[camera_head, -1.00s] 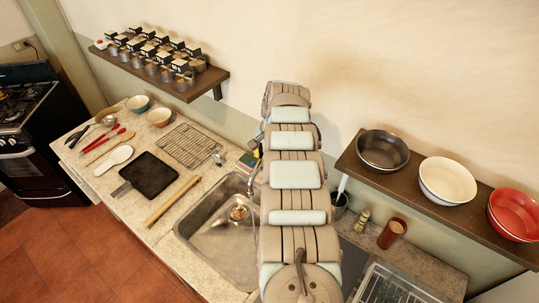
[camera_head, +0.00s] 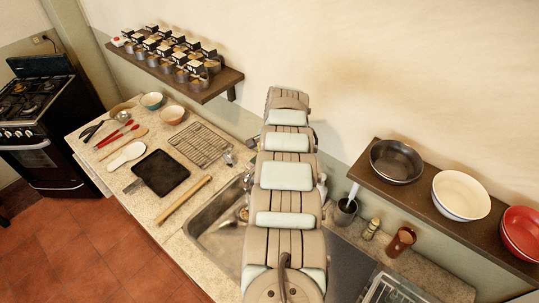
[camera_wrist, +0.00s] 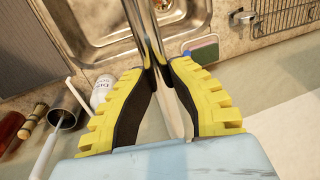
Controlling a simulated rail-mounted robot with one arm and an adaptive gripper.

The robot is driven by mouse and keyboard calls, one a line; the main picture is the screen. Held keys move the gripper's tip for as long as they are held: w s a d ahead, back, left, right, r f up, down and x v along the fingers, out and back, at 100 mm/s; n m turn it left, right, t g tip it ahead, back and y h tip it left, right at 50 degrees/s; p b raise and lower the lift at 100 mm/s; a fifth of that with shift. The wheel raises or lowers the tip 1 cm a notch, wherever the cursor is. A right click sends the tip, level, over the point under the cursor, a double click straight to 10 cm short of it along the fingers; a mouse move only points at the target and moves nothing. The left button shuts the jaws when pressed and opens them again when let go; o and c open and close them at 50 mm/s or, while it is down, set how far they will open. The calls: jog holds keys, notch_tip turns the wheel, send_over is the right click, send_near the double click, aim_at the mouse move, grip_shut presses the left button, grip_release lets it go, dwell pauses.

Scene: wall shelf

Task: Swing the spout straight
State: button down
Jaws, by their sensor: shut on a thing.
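In the wrist view my gripper (camera_wrist: 156,64), with yellow fingers and black pads, is shut on the shiny metal spout (camera_wrist: 143,24). The spout runs from the top of the picture down between the pads. The steel sink (camera_wrist: 110,37) lies beyond the fingertips, with a drain at the top. In the head view the sink (camera_head: 206,240) shows left of my arm. My arm covers the sink's right part, my gripper and most or all of the spout there, so the spout's angle to the sink is hard to judge.
A wooden shelf with metal canisters (camera_head: 172,56) hangs at the back left. A shelf at right holds bowls (camera_head: 461,194). The counter left of the sink carries a wire rack (camera_head: 203,145), a black pan (camera_head: 160,173) and utensils. A utensil cup (camera_head: 345,211) stands right of my arm.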

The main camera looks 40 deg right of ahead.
jog(key=shift+f, duration=0.1)
jog(key=c, duration=0.9)
grip_release()
jog(key=shift+s, duration=0.1)
jog(key=shift+s+r, duration=0.15)
jog(key=shift+r, duration=1.3)
jog(key=shift+s+d+r, duration=0.1)
jog(key=shift+s+r, duration=0.2)
jog(key=shift+r, duration=1.2)
jog(key=shift+s+d+r, duration=0.1)
jog(key=shift+s+r, duration=0.25)
jog(key=shift+r, duration=1.15)
jog(key=shift+s+d+r, duration=0.1)
jog(key=shift+s+r, duration=0.2)
jog(key=shift+r, duration=1.2)
jog(key=shift+f, duration=0.1)
